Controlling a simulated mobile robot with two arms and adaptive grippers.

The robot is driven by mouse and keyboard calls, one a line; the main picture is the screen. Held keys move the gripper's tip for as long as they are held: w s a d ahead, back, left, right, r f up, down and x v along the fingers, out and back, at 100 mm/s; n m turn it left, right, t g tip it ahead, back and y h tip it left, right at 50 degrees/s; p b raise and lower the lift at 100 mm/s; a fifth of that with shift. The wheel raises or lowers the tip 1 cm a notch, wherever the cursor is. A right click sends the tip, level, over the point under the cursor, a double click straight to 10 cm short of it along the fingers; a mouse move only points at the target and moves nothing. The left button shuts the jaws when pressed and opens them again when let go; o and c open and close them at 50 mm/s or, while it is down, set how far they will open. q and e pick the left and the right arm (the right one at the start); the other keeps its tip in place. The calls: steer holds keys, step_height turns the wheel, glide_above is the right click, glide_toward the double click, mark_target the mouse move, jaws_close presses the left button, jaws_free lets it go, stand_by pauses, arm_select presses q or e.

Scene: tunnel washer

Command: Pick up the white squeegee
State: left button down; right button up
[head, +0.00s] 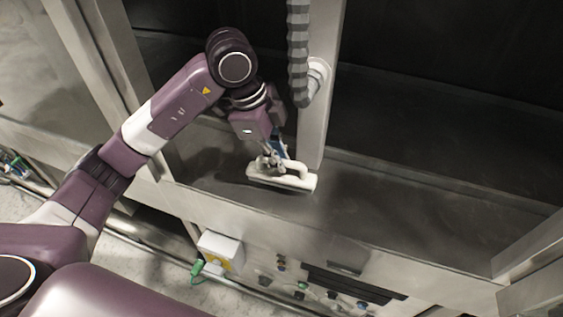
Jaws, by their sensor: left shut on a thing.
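The white squeegee (298,182) is at the middle of the head view, over the grey metal ledge inside the washer opening. It has a long flat body with a raised handle. My left gripper (271,164) comes down from above and is shut on its handle, near the left end. A dark shadow shows on the ledge to the left of the squeegee. I cannot tell whether the squeegee touches the ledge or hangs just above it. My right gripper is not in view.
A pale upright post (318,110) and a grey ribbed hose (298,55) stand just behind the squeegee. A white box (221,251) with a green plug (197,268) and a control panel are on the front below. The ledge (420,210) to the right is clear.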

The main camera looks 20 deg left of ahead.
arm_select(q)
steer(key=s+b, duration=0.5)
steer(key=s, duration=1.1)
steer(key=shift+s+a, duration=0.2)
steer(key=shift+a, duration=0.1)
steer(key=c, duration=2.5)
jaws_free()
steer(key=shift+c, duration=0.2)
steer(key=shift+f, duration=0.1)
jaws_close()
